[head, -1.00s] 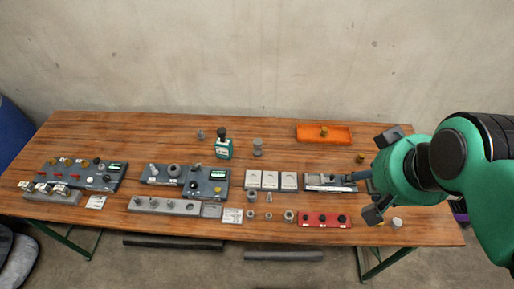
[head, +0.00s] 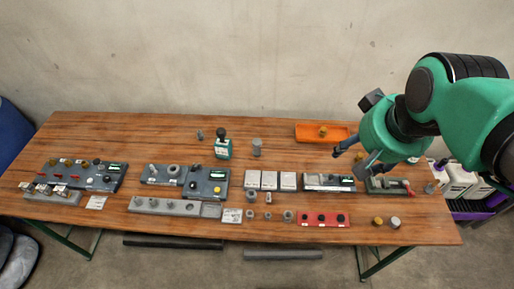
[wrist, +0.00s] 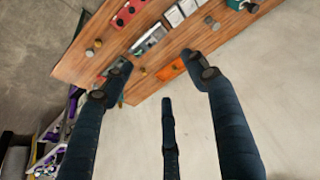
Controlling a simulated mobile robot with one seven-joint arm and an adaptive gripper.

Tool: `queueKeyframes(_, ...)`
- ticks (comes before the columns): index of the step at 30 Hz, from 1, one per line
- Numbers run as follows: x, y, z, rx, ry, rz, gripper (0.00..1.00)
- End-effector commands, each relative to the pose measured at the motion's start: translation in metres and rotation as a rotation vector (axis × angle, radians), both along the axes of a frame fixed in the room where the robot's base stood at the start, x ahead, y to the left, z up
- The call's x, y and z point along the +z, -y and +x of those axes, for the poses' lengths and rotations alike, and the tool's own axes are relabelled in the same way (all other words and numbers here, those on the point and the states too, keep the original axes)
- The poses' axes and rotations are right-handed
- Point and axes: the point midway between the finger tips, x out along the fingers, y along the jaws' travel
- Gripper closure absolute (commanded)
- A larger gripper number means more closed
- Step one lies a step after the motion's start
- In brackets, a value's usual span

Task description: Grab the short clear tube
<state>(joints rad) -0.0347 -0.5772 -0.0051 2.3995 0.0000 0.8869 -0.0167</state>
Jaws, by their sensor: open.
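I cannot make out for certain which piece is the short clear tube. A small grey upright cylinder (head: 257,147) stands at the back middle of the table in the head view, and several small grey fittings (head: 268,198) stand nearer the front. These are too small to tell whether any is clear. My gripper (head: 348,160) is over the right part of the table, well to the right of these pieces. Its dark fingers are spread and empty. In the wrist view the open fingers (wrist: 158,75) point towards the table edge and wall, with nothing between them.
An orange tray (head: 310,131) holding a brass piece lies behind my gripper. A green-based fixture (head: 388,187), a dark device (head: 318,182) and a red block (head: 312,220) are on the right. Grey panels (head: 160,175) fill the left. The back strip is mostly clear.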

Motion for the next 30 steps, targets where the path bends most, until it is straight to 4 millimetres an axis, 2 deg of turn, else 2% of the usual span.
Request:
queueKeyframes(6,0.006,-0.012,0.048,0.036,-0.041,-0.007,0.42)
queueKeyframes(15,0.003,-0.032,0.112,0.086,-0.093,-0.017,0.42)
queueKeyframes(23,-0.012,-0.053,0.168,0.128,-0.138,-0.026,0.42)
queueKeyframes(30,-0.033,-0.075,0.218,0.169,-0.178,-0.035,0.42)
